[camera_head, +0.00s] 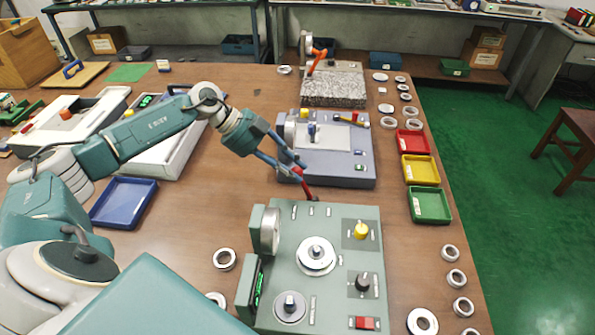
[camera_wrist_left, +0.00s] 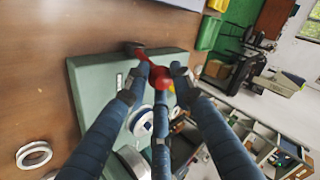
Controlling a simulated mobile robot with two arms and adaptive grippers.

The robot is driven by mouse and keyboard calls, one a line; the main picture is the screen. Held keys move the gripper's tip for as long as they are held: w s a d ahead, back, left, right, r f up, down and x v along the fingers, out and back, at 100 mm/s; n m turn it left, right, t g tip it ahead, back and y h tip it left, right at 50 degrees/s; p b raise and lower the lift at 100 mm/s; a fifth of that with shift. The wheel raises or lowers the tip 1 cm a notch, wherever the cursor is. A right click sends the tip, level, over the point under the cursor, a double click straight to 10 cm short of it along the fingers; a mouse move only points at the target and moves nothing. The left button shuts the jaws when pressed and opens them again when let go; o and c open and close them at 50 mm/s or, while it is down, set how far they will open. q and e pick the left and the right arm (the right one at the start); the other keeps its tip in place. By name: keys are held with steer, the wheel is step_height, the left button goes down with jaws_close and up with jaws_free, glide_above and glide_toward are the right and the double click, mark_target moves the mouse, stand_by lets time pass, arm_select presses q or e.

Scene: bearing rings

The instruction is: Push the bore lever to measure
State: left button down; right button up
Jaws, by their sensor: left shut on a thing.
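The bore lever (camera_head: 309,190) is a red rod with a ball knob at the back edge of the green measuring device (camera_head: 341,260). My left gripper (camera_head: 298,168) comes in from the left and is shut on the lever's knob. In the left wrist view the red lever (camera_wrist_left: 143,54) runs from the device's edge to the ball between my left fingers (camera_wrist_left: 160,80). The green device (camera_wrist_left: 92,88) shows behind them. A ring sits on the central post (camera_head: 316,254) of the device. The right gripper is not in view.
A blue-grey device (camera_head: 328,165) stands close behind the lever. Red (camera_head: 412,143), yellow (camera_head: 420,170) and green (camera_head: 430,205) trays line the right side. A blue tray (camera_head: 124,202) lies at left. Several loose rings, one here (camera_head: 224,259), lie around the green device.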

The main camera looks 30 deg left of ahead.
arm_select(q)
steer(key=shift+s+a+f, duration=0.25)
steer(key=shift+a+f, duration=0.1)
steer(key=shift+a, duration=0.15)
steer(key=c, duration=1.5)
jaws_free()
steer(key=shift+s, duration=0.1)
steer(key=v, duration=1.2)
steer(key=shift+a, duration=0.1)
